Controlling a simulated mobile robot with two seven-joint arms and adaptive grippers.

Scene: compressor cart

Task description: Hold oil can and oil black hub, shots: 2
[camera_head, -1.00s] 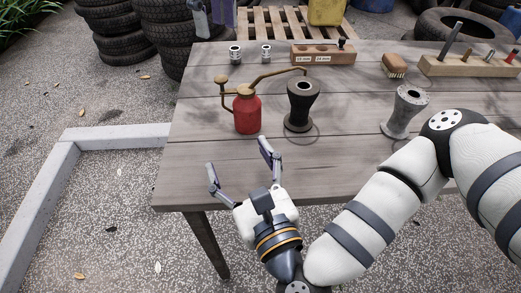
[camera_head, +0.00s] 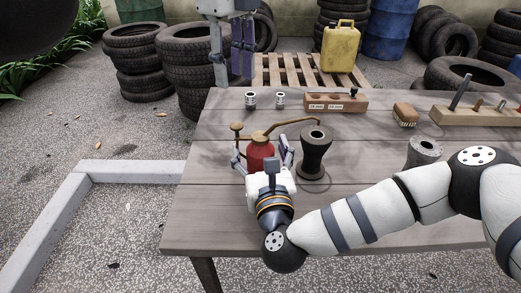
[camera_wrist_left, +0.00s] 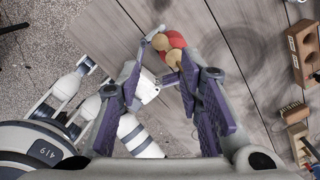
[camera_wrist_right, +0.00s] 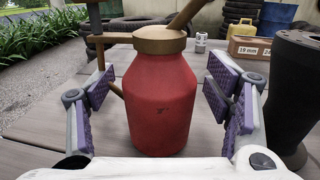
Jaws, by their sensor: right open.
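The red oil can (camera_head: 260,155) with brass cap, pump and long spout stands upright on the table. My right gripper (camera_head: 264,160) is open at the can, a finger on each side. In the right wrist view the can body (camera_wrist_right: 160,105) stands between the spread pads, with gaps on both sides. The black hub (camera_head: 315,158) stands upright just right of the can, and its dark side shows in the right wrist view (camera_wrist_right: 292,90). My left gripper (camera_head: 231,70) is open and empty, high above the table's back left. The can's top shows below it in the left wrist view (camera_wrist_left: 174,48).
A grey hub (camera_head: 424,151) stands farther right, partly behind my right arm. Along the back are two small metal pieces (camera_head: 265,99), a labelled wooden block (camera_head: 335,102), a brush (camera_head: 405,114) and a tool rack (camera_head: 480,116). The front left tabletop is clear.

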